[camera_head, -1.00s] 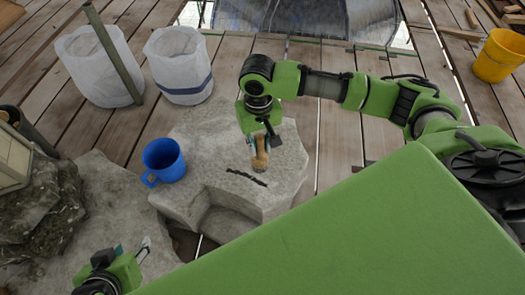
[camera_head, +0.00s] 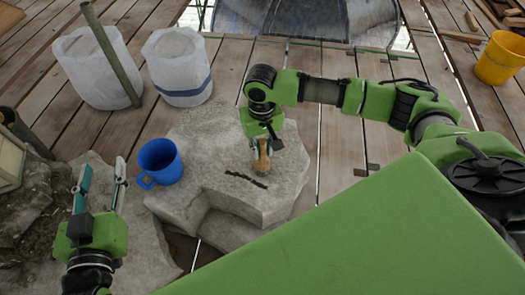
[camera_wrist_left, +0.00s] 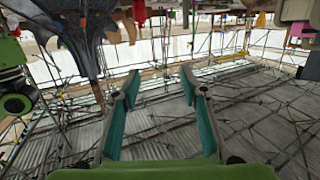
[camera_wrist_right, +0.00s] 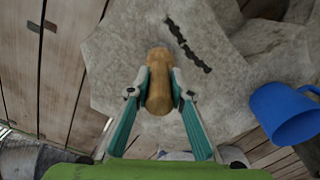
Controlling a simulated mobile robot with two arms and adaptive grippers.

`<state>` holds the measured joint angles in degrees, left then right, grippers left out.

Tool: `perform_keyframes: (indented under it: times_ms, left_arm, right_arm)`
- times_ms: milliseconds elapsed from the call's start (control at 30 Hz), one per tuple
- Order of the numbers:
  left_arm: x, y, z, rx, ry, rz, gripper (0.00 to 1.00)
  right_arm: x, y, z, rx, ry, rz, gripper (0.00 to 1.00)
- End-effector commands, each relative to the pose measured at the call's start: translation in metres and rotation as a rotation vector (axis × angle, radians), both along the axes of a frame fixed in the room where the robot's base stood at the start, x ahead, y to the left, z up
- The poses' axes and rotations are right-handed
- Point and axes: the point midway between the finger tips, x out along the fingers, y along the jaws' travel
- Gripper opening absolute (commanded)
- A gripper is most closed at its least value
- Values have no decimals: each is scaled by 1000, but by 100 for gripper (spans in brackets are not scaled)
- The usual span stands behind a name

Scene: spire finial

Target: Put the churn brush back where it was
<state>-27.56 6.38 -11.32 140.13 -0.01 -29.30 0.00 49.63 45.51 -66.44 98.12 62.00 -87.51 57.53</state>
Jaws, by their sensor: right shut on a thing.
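The churn brush (camera_head: 262,157) is a small, wooden-handled thing upright over the pale stone block (camera_head: 225,205). My right gripper (camera_head: 265,150) comes down from above and is shut on it. In the right wrist view the tan handle (camera_wrist_right: 159,82) sits between the two fingertips (camera_wrist_right: 159,90). The brush's lower end is hidden, so I cannot tell whether it touches the stone. A dark, jagged mark (camera_head: 246,179) lies on the stone just in front of the brush. My left gripper (camera_head: 102,185) is open and empty, raised at the lower left; its spread fingers also show in the left wrist view (camera_wrist_left: 160,90).
A blue mug (camera_head: 160,163) stands on the stone's left part and shows in the right wrist view (camera_wrist_right: 285,113). A yellow bucket (camera_head: 500,58) is at far right.

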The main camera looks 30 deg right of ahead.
Motion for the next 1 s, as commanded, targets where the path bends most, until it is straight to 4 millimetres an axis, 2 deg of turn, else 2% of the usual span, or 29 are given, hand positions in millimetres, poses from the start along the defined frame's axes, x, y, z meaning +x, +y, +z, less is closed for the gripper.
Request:
perform_keyframes:
  times_ms: [200,733,767,800,1000]
  left_arm:
    - [3,-3,15,-17,-69,-4,40]
    - [1,-2,7,-7,-26,-2,40]
    - [1,-1,6,-7,-23,-2,40]
    - [1,-1,5,-7,-23,-2,40]
    - [1,-1,5,-7,-23,-2,40]
  right_arm:
    - [1,0,-4,0,-1,-1,0]
    - [1,0,-6,0,-1,-1,0]
    - [0,0,-7,-1,-1,-1,25]
    - [0,0,-7,-1,-1,0,36]
    - [0,0,-7,0,-1,0,37]
